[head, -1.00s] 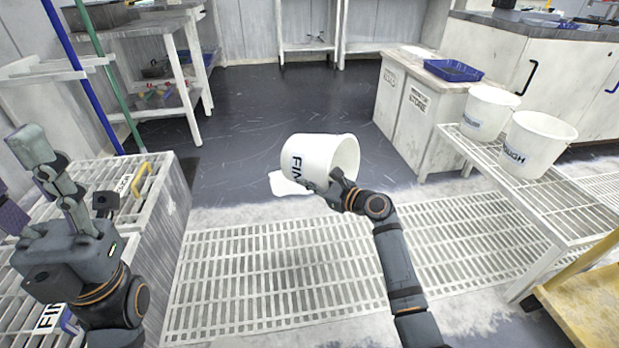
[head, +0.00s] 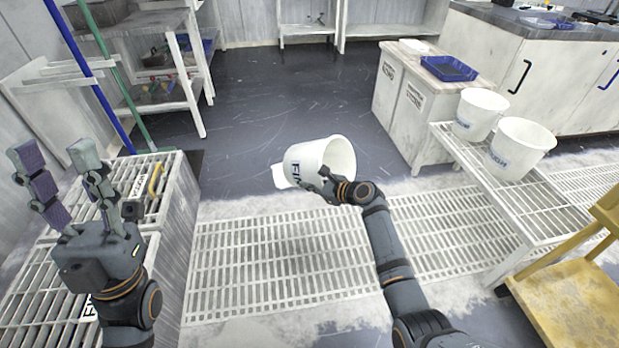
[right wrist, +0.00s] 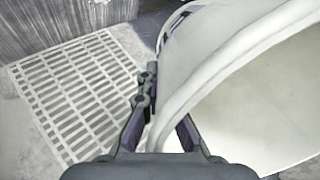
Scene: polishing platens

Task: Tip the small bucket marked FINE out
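The white bucket marked FINE (head: 304,160) is in the air over the floor grating in the head view. It is tilted well over, its mouth towards the right and its lettering on the left. My right gripper (head: 331,186) is shut on its wall at the rim. In the right wrist view the fingers (right wrist: 160,132) straddle the bucket's wall (right wrist: 185,75), and the visible inside is pale with no contents discernible. My left gripper (head: 62,180) is open and empty at the left, its fingers well apart above a slatted rack.
Two white buckets, at least one marked ROUGH (head: 520,152), stand on a slatted bench (head: 480,172) at right. A yellow step (head: 575,300) is at lower right. The floor grating (head: 260,265) is clear. A white patch (head: 280,178) shows beside the FINE bucket; I cannot tell what it is.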

